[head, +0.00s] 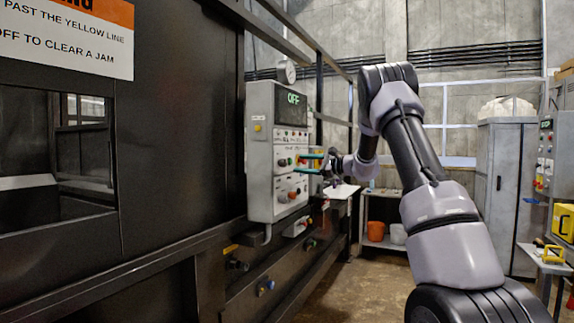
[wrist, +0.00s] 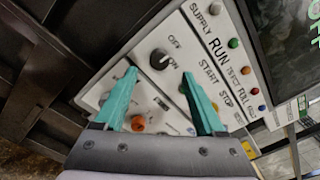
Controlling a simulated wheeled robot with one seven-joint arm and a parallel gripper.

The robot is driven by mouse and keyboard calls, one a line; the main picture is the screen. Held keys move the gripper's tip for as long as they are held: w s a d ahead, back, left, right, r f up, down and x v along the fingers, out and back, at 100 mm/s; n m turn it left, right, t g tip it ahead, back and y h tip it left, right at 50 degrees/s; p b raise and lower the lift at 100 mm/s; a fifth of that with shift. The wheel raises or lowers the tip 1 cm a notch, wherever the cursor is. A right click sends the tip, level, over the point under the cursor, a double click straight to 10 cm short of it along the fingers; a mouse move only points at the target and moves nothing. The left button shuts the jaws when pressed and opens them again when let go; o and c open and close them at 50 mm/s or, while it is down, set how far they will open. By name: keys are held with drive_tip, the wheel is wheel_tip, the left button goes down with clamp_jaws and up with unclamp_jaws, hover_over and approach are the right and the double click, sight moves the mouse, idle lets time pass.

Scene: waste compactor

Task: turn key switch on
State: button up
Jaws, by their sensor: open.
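The control box (head: 262,150) is a light grey panel on the dark machine's side; its display (head: 292,103) reads OFF. In the wrist view, a round black switch (wrist: 160,59) sits on the panel beside OFF and ON labels. I cannot make out a separate key in it or its exact setting. My gripper (head: 298,163) has teal fingers, open and empty, pointing at the panel's lower part. In the wrist view, the fingertips (wrist: 159,76) lie either side of the black switch's line, just below it in the picture. Contact cannot be told.
An orange knob (wrist: 137,123) shows between the fingers. Coloured lamps and buttons line the RUN and START/STOP strip (wrist: 218,60). A pressure gauge (head: 286,71) tops the box. A grey cabinet (head: 505,190) stands at the right back. Floor (head: 375,280) shows beside the machine.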

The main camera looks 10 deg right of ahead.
sight(286, 163)
drive_tip(key=x, duration=0.7)
clamp_jaws()
